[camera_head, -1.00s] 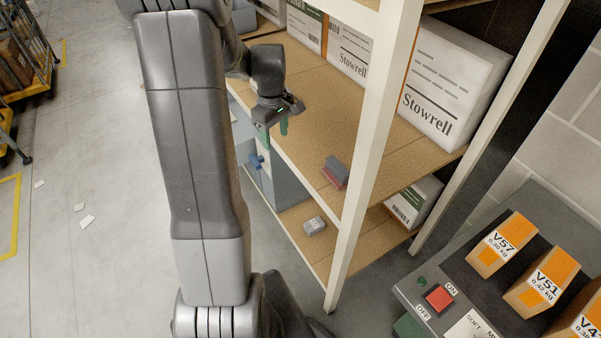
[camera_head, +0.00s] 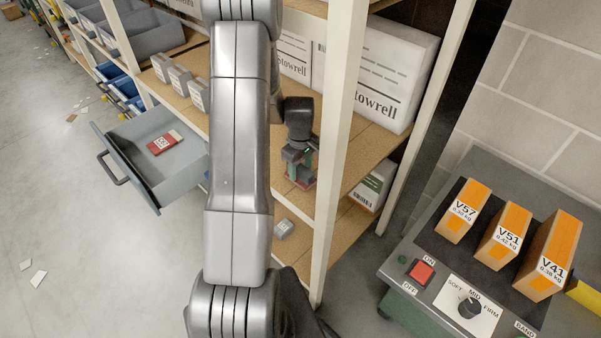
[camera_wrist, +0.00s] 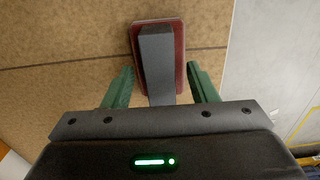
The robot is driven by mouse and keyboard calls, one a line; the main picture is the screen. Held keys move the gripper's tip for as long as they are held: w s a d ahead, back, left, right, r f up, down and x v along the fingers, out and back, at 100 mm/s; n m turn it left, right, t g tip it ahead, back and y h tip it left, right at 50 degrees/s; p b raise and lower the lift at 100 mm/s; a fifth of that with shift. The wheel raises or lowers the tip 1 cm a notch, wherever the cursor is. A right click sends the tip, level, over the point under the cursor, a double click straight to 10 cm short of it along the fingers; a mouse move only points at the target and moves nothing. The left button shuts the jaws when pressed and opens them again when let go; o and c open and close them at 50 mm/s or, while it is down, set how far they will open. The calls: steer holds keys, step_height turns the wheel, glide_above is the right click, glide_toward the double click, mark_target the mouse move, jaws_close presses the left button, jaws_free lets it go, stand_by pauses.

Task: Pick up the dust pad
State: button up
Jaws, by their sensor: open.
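The dust pad (camera_wrist: 176,27) has a dark grey block handle on a red base and lies flat on the brown shelf board. In the wrist view it is upper centre, with its near end reaching between the green fingers. My gripper (camera_wrist: 160,72) is open, one finger on each side of the handle, with gaps showing on both sides. In the head view my gripper (camera_head: 297,170) is low over the shelf beside the white post. Only a bit of the pad's red base shows there; the gripper hides most of it.
The white shelf post (camera_head: 331,170) stands just right of my gripper. A Stowrell box (camera_head: 385,75) is behind it. A grey drawer (camera_head: 150,185) stands open at left, holding a red and white packet (camera_head: 165,143). A small grey block (camera_head: 283,229) is on the lower shelf.

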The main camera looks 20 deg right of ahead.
mark_target(300, 167)
steer(key=shift+f, duration=0.2)
jaws_close()
steer(key=shift+r, duration=0.1)
step_height(300, 167, up, 10)
steer(key=shift+f+b, duration=0.1)
steer(key=shift+b, duration=0.55)
